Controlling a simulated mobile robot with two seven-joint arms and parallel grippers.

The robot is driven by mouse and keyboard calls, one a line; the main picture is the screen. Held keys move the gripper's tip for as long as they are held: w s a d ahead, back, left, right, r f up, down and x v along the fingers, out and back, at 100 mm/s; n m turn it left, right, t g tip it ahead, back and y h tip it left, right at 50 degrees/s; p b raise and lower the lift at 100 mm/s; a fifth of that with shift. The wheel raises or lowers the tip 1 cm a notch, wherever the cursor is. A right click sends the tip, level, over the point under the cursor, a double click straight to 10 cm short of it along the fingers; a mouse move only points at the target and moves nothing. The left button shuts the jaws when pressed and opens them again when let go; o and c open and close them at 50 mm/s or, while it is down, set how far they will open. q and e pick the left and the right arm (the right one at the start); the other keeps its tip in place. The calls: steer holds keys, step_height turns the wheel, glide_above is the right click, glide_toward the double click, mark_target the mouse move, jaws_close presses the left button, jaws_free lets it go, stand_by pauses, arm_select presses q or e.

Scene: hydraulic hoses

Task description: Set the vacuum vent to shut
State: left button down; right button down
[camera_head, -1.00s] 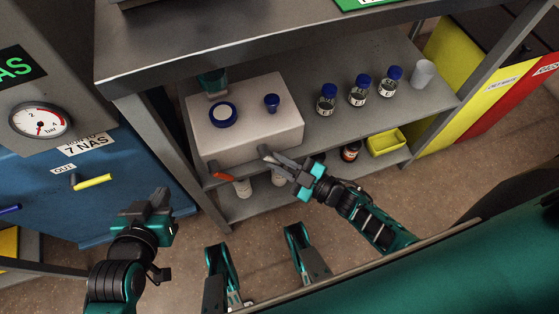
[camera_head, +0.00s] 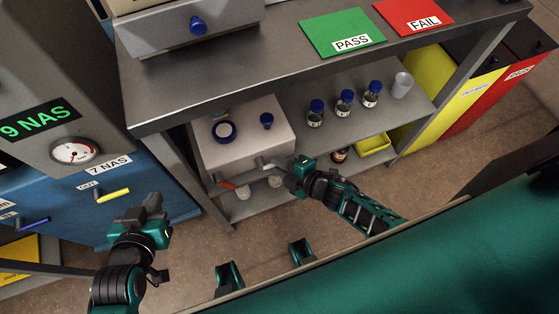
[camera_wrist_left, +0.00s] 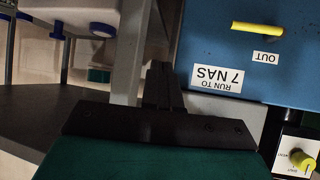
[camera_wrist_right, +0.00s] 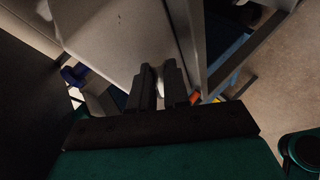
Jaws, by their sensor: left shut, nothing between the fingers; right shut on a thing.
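A white box unit (camera_head: 248,146) stands on the shelf under the bench, with a blue knob and a blue-rimmed round port on top. On its front edge a small pale lever (camera_head: 261,162) meets my right gripper (camera_head: 275,166), which is shut on it. In the right wrist view, the right gripper's fingers (camera_wrist_right: 160,78) close around a pale piece against the box; most of it is hidden. Which one is the vacuum vent I cannot read. My left gripper (camera_head: 153,205) is shut and empty, away from the box.
A blue cabinet (camera_head: 140,190) with a yellow OUT handle (camera_head: 113,195) and a pressure gauge (camera_head: 75,152) above stands left. Several blue-capped bottles (camera_head: 344,103) stand right on the shelf. Shelf posts flank the right gripper's area. The floor in front is clear.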

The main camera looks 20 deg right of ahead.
arm_select(q)
steer(key=shift+s+a+r+p, duration=0.25)
steer(key=shift+a+p, duration=0.1)
steer(key=shift+p, duration=0.3)
arm_select(e)
steer(key=shift+r+n+h, duration=0.5)
steer(key=shift+n+h, duration=0.1)
steer(key=shift+h, duration=0.2)
arm_select(q)
steer(key=shift+a, duration=0.1)
arm_select(e)
steer(key=shift+w, duration=0.1)
steer(key=c, duration=1.4)
jaws_free()
